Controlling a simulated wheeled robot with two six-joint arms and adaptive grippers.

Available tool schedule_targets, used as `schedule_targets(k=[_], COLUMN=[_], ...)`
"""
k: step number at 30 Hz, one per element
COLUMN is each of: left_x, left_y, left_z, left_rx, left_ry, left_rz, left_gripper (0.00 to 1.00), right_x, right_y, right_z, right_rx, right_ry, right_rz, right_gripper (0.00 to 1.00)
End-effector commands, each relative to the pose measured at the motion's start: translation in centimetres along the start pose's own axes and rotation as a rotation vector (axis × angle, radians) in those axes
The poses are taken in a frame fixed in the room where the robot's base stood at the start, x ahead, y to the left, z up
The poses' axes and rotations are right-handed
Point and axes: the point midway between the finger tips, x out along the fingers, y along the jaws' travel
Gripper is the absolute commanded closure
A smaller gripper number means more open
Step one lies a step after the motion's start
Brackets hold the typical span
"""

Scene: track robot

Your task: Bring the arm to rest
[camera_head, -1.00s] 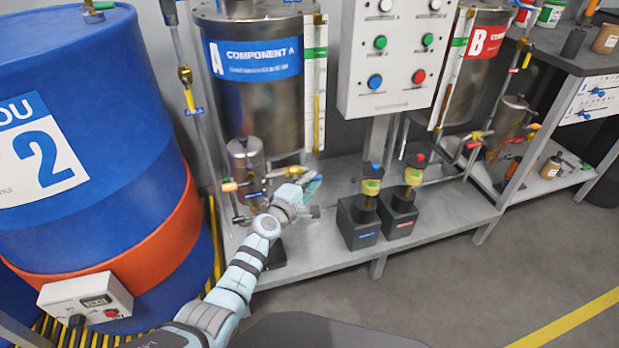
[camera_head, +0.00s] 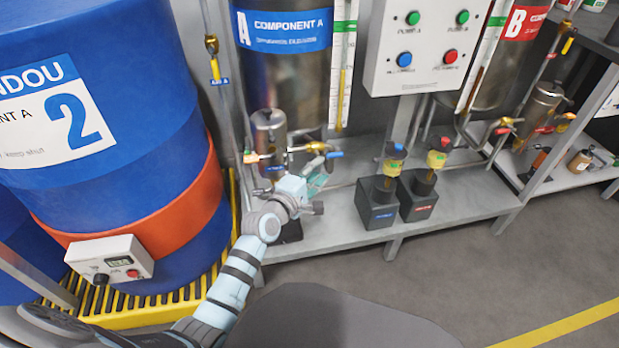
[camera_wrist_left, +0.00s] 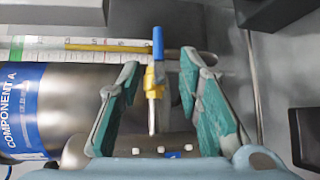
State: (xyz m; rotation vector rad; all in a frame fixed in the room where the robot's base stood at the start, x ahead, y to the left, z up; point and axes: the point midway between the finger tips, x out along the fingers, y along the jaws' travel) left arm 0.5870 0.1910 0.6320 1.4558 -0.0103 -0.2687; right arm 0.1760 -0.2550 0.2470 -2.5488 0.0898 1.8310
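My left arm comes in from the lower left of the head view. My left gripper (camera_head: 322,176) is at the front of the component A tank (camera_head: 288,75), near the small steel cylinder (camera_head: 269,135) and the valves below the tank. In the left wrist view the teal fingers of the gripper (camera_wrist_left: 160,65) are spread apart and open. A yellow valve with a blue handle (camera_wrist_left: 158,45) appears between them in the picture, and I see nothing gripped. Whether the fingers touch the valve cannot be told. My right gripper is not in view.
A blue drum (camera_head: 150,80) with an orange band stands left on a yellow-edged grating. A small control box (camera_head: 109,261) is at its front. The metal bench (camera_head: 340,232) carries two black blocks (camera_head: 377,208) below a button panel (camera_head: 428,45). Floor (camera_head: 520,270) at the lower right is clear.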

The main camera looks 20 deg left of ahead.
Motion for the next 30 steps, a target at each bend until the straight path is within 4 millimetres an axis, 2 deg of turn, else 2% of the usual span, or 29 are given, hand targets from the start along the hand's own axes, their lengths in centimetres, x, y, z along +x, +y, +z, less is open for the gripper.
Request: schedule_targets(k=[3, 7, 21, 23, 24, 26, 27, 29, 30], left_x=[-2.7, -4.2, -4.3, -4.3, -4.3, -4.2, -4.2, -5.2, -6.6], left_y=[-0.1, 0.0, 0.1, 0.1, 0.0, -1.8, -4.7, -10.3, -14.5], left_z=[0.0, 0.0, 0.0, 0.0, -0.1, -0.8, -1.8, -3.0, -3.7], left_rx=[0.001, 0.0, 0.004, 0.045, 0.118, 0.323, 0.514, 0.752, 0.893], left_ry=[0.001, 0.0, 0.0, 0.0, 0.003, 0.021, 0.03, 0.012, -0.02], left_rz=[-0.001, 0.0, 0.001, 0.001, 0.0, -0.045, -0.119, -0.253, -0.349], left_gripper=[0.68, 0.68, 0.68, 0.68, 0.68, 0.68, 0.68, 0.68, 0.68], right_x=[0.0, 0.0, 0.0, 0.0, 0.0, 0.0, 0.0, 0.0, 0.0], right_y=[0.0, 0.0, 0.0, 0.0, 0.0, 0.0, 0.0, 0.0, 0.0], right_z=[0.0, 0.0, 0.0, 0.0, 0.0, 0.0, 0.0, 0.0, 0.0], right_rx=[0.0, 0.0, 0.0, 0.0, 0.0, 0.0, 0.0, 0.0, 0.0], right_ry=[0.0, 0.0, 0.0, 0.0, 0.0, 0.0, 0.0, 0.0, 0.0], right_rz=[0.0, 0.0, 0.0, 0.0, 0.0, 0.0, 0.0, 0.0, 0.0], right_gripper=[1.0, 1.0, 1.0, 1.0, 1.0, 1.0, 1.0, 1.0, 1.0])
